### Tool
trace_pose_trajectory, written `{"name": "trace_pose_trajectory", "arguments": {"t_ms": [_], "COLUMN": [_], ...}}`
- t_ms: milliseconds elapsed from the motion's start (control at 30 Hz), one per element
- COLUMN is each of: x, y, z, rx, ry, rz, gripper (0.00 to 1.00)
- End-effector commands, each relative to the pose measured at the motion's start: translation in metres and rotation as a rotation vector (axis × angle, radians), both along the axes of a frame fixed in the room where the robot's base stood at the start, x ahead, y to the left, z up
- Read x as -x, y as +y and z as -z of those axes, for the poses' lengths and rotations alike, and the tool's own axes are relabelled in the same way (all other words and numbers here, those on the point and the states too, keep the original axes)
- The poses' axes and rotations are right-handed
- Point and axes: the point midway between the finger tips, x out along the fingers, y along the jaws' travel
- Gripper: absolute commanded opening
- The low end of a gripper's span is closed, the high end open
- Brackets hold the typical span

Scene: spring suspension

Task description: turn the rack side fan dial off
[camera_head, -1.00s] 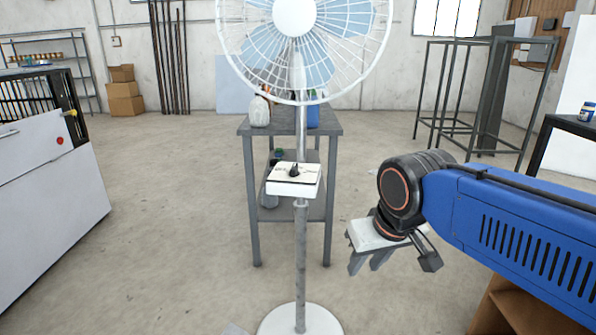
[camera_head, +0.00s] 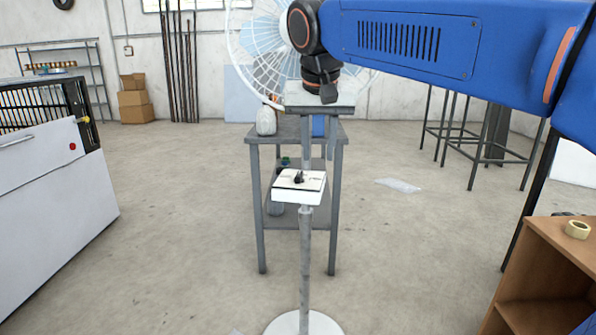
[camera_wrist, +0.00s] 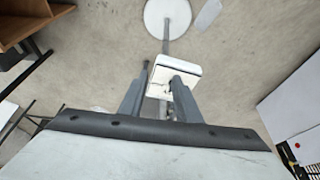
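The fan's white control box (camera_head: 299,187) sits on the stand pole in the head view, with the dark dial (camera_head: 298,178) on its top face. My gripper (camera_head: 319,150) hangs above the box and slightly right of it, fingers pointing down, in front of the fan (camera_head: 262,50). In the wrist view my gripper (camera_wrist: 161,73) has its two fingers apart with nothing held. The white box (camera_wrist: 176,70) shows beyond and between the fingertips, partly covered by the right finger. The dial is not clear there, and its setting is too small to read.
A grey metal table (camera_head: 338,190) with bottles stands behind the fan pole. The round fan base (camera_head: 304,323) is on the floor. A white machine (camera_head: 55,195) stands left and a brown shelf unit (camera_head: 550,265) lower right.

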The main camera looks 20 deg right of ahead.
Motion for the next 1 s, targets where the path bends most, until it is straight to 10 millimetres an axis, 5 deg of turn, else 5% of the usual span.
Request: {"name": "trace_pose_trajectory", "arguments": {"t_ms": [200, 433, 667, 1000], "x": [-0.044, -0.057, -0.065, -0.084], "y": [0.032, 0.043, 0.039, 0.028], "z": [-0.046, -0.062, -0.043, 0.013], "rx": [0.001, 0.001, 0.003, 0.003], "ry": [-0.013, -0.021, -0.019, -0.018], "rz": [0.099, 0.146, 0.148, 0.148], "gripper": [0.30, 0.30, 0.30, 0.30]}}
